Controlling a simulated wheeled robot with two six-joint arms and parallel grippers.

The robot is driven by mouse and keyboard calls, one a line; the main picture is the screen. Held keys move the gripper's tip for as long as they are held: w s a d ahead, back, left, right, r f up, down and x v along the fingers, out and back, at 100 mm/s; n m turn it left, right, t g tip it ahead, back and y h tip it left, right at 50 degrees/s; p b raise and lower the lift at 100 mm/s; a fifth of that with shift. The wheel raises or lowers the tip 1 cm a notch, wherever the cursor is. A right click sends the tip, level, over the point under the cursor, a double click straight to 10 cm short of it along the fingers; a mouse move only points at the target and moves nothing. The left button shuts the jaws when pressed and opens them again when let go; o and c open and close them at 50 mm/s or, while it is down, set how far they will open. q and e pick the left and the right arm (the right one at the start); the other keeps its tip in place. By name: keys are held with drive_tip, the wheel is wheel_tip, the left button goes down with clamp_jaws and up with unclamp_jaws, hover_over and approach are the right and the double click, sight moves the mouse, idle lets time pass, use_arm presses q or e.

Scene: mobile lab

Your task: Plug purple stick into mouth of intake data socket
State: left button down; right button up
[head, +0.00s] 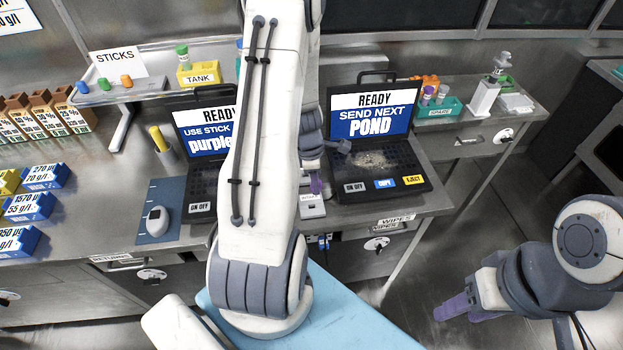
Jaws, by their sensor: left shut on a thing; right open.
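My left arm crosses the middle of the view. A small white box (312,208) with a label too small to read, likely the intake data socket, sits just below the gripper. Its mouth cannot be made out, nor whether anything touches it. My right gripper (458,307) is open and empty at the lower right, over the floor.
The left laptop (200,185) reads "READY USE STICK purple", partly hidden by my arm. The right laptop (370,115) reads "READY SEND NEXT POND". A teal SPARE holder (438,109) stands behind at right.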

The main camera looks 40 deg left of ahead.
use_arm(q)
drive_tip(key=shift+s+a+n, duration=0.25)
drive_tip(key=shift+a+n, duration=0.3)
drive_tip(key=shift+n, duration=0.35)
drive_tip(key=shift+r, duration=0.1)
wheel_tip(320, 180, down, 6)
drive_tip(key=b, duration=0.4)
drive_tip(key=shift+r+b, duration=0.1)
drive_tip(key=shift+b, duration=0.3)
drive_tip(key=shift+p, duration=0.4)
idle(0.8)
drive_tip(key=shift+f+b, duration=1.25)
drive_tip(key=shift+f, duration=0.15)
drive_tip(key=c, duration=0.7)
unclamp_jaws()
drive_tip(key=shift+o, duration=0.2)
